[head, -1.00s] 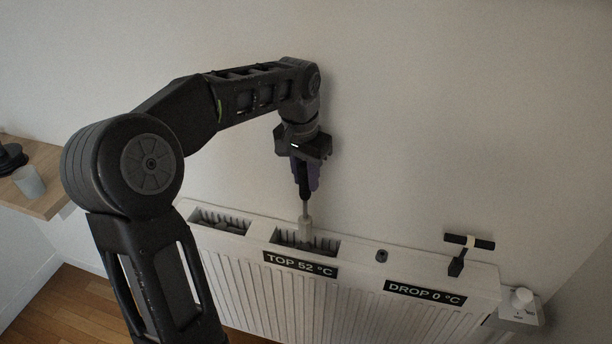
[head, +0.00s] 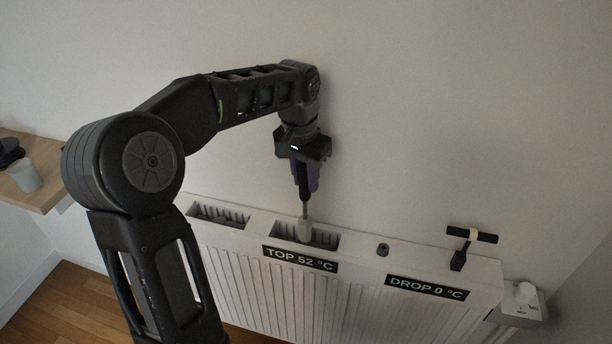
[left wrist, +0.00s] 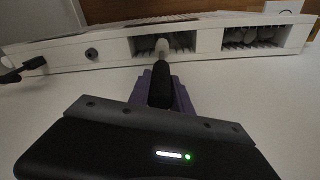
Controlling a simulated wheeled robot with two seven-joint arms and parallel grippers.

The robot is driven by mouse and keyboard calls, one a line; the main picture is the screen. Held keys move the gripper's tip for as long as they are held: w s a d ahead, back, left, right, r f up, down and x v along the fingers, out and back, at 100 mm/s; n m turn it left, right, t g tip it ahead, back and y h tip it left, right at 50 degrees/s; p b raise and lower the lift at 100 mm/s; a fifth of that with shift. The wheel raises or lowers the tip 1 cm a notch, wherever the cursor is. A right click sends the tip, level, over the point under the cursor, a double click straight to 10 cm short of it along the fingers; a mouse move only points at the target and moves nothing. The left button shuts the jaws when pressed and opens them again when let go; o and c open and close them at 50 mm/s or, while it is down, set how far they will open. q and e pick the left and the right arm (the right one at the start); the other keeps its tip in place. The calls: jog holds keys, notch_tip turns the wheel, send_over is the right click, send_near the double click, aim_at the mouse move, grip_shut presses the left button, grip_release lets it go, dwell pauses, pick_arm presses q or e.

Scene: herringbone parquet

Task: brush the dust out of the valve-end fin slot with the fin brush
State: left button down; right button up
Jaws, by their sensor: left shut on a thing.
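My left gripper (head: 305,178) points down over the white radiator (head: 400,262) and is shut on the fin brush (head: 304,208). The brush has a dark handle and a pale head. Its head is down in the valve-end fin slot (head: 328,241), the right one of two top openings in the head view. I make out no clear dust there; the brush hides part of the slot. In the left wrist view, the brush (left wrist: 161,82) reaches from the purple fingers to the same slot (left wrist: 183,41). My right gripper is out of view.
The other slot (head: 218,217) holds grey lumps. A small dark plug (head: 383,249) and a black T-shaped tool (head: 470,240) are on the radiator top to the right. The white valve (head: 524,295) is at the right end. A wooden shelf (head: 45,185) with a cup stands left.

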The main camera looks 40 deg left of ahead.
aim_at(306, 193)
pick_arm(q)
jog(key=shift+f+b, duration=1.45)
jog(key=shift+f, duration=0.75)
